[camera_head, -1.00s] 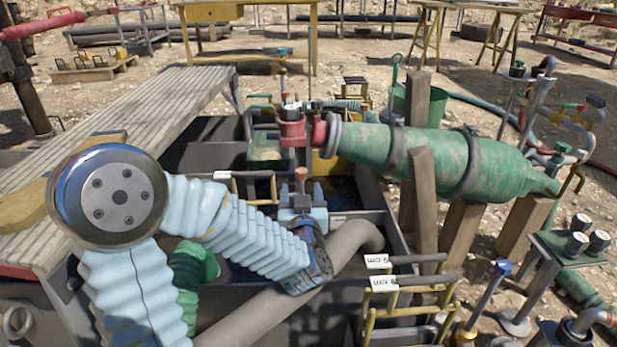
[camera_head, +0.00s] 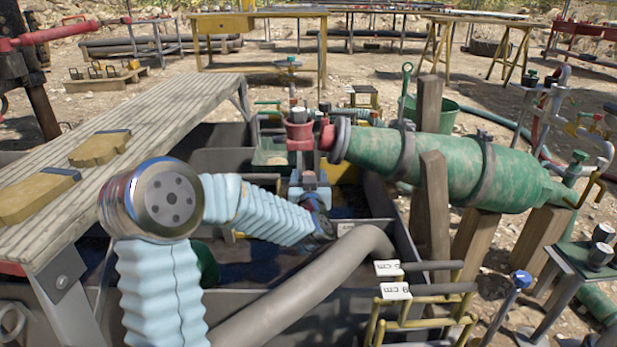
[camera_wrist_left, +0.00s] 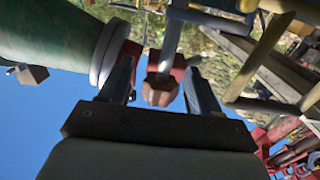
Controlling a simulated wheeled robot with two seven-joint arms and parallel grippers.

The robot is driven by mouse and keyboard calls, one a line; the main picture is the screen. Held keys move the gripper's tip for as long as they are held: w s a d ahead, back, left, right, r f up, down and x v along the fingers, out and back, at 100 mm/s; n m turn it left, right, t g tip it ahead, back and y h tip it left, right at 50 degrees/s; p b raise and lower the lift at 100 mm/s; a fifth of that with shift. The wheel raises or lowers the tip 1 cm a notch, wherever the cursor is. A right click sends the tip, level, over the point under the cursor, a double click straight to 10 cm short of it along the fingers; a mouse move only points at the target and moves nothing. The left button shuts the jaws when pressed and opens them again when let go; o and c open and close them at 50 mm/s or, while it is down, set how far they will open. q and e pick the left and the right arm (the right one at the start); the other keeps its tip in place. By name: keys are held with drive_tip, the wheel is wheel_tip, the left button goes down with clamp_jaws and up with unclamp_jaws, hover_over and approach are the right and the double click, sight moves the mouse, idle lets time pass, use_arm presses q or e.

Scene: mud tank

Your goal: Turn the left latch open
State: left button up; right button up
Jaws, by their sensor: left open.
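A red fitting (camera_head: 298,134) sits at the left, narrow end of the green mottled vessel (camera_head: 430,160), over the tank. I cannot make out clearly which of its parts is the left latch. My left gripper (camera_head: 309,178) is below the red fitting. In the left wrist view my left gripper (camera_wrist_left: 160,85) is open, with a finger on each side of a brown hexagonal end (camera_wrist_left: 160,91) on a red block. A grey bar (camera_wrist_left: 170,42) rises from that block. I cannot tell whether the fingers touch it. My right gripper is not in view.
A thick grey pipe (camera_head: 300,285) crosses the tank in front. Wooden posts (camera_head: 437,215) stand beside the green vessel. A yellow rack with grey bars (camera_head: 430,289) stands at the front right. A wooden plank bench (camera_head: 130,160) lies along the left.

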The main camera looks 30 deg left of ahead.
use_arm(q)
drive_tip(key=shift+x, duration=0.75)
drive_tip(key=c, duration=1)
drive_tip(key=shift+o, duration=0.2)
